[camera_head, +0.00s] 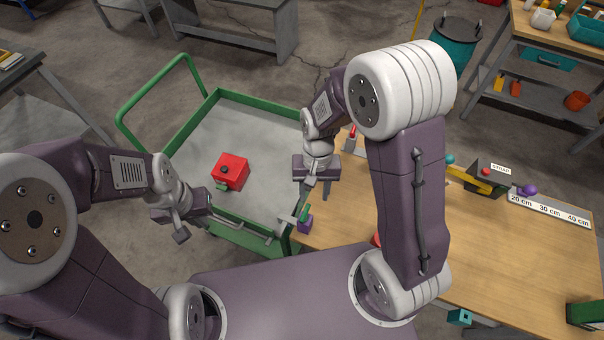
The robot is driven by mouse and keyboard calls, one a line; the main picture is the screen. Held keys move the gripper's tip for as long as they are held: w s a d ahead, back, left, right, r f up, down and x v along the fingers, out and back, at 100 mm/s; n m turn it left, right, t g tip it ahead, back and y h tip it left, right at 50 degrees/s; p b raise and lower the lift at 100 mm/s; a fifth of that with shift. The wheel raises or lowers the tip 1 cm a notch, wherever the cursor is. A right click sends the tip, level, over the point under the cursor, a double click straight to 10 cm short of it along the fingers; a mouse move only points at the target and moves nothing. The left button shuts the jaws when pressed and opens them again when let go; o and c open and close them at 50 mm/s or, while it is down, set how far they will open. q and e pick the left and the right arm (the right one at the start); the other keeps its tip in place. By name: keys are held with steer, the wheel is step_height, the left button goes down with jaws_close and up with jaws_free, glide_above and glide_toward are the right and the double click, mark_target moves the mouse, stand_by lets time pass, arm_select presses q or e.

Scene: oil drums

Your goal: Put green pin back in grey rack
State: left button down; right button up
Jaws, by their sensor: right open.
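A green pin (305,212) stands upright at a small purple block (305,226) at the table's left edge; I cannot tell whether it sits in the block or behind it. A grey rack (351,146) with a red-topped pin (352,132) shows partly behind my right arm, which hides much of it. My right gripper (315,194) is open and empty, its fingers pointing down a little above and behind the green pin. My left gripper (202,226) hangs over the near edge of the green cart, apart from the pin; its jaw opening is unclear.
The green cart (172,130) on the left holds a red box (231,171). The wooden table (480,245) on the right carries a yellow-and-dark device (474,181), a purple ball (529,190) and a length scale (550,209). The table's middle is mostly clear.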

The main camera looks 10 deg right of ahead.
mark_target(305, 211)
steer(key=f, duration=0.1)
steer(key=s+a+f, duration=0.1)
steer(key=f, duration=0.1)
steer(key=a+f, duration=0.1)
steer(key=f, duration=0.1)
steer(key=shift+s+a, duration=0.15)
steer(key=f, duration=0.3)
steer(key=shift+s+a+f, duration=0.35)
arm_select(q)
steer(key=shift+s+a+r, duration=0.15)
steer(key=shift+s+a, duration=0.3)
steer(key=shift+a, duration=0.1)
arm_select(e)
steer(key=shift+d+f, duration=0.1)
steer(key=shift+d, duration=0.05)
steer(key=shift+c, duration=0.3)
jaws_close()
